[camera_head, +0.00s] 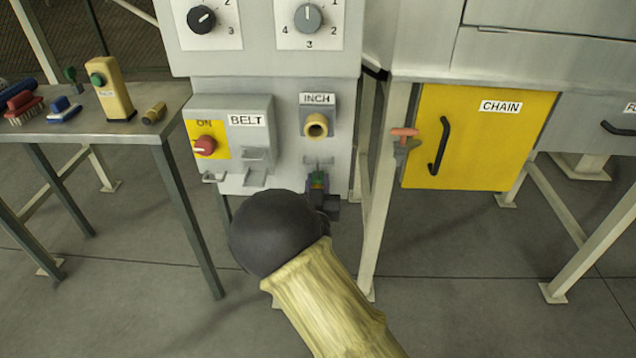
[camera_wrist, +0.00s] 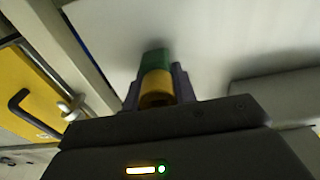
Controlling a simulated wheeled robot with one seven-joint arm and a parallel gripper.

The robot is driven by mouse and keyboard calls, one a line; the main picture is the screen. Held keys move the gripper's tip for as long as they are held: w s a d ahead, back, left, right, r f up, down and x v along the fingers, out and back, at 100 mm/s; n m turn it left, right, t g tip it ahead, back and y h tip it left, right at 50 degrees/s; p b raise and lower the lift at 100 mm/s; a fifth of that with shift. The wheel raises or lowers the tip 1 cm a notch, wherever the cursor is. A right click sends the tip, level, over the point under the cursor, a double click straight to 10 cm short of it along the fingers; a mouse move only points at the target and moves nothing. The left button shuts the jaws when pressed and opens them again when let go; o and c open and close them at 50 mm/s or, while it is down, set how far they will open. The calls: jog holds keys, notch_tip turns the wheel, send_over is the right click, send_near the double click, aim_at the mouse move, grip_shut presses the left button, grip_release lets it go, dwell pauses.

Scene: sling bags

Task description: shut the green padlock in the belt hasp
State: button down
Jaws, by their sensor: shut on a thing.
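The green padlock (camera_head: 318,177) is held between the fingers of my gripper (camera_head: 320,188). In the wrist view the padlock (camera_wrist: 155,58) shows green at the far end and orange-yellow nearer the jaws. It is below the INCH button, close to the cabinet face; I cannot tell whether it touches. Its shackle is not clear in either view. The belt hasp appears as grey brackets (camera_head: 256,178) at the lower right of the BELT box (camera_head: 246,135), to the left of my gripper and apart from it.
The BELT box has a red knob (camera_head: 205,146) on a yellow plate marked ON. Above my gripper are the INCH button (camera_head: 317,126) and a small grey bracket. A yellow CHAIN door (camera_head: 470,140) is at right. A side table (camera_head: 75,128) with brushes stands at left.

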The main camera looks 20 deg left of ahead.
jog(key=shift+r+p, duration=0.8)
jog(key=shift+r, duration=0.5)
jog(key=shift+s, duration=0.1)
jog(key=b+v, duration=0.1)
jog(key=v, duration=0.6)
jog(key=shift+s, duration=0.4)
dwell(0.8)
jog(key=shift+d+f, duration=0.1)
jog(key=shift+d, duration=0.05)
jog(key=w+d+f+m+h, duration=0.1)
jog(key=d+f, duration=0.4)
jog(key=d, duration=0.6)
jog(key=w+d+f+m+h, duration=0.2)
jog(key=d+f+m+h, duration=0.1)
jog(key=d, duration=0.7)
jog(key=w+d+f+m+h, duration=0.2)
jog(key=d+f+h, duration=0.4)
jog(key=d, duration=0.5)
jog(key=shift+d+f, duration=0.3)
jog(key=shift+f, duration=0.05)
jog(key=shift+a, duration=0.1)
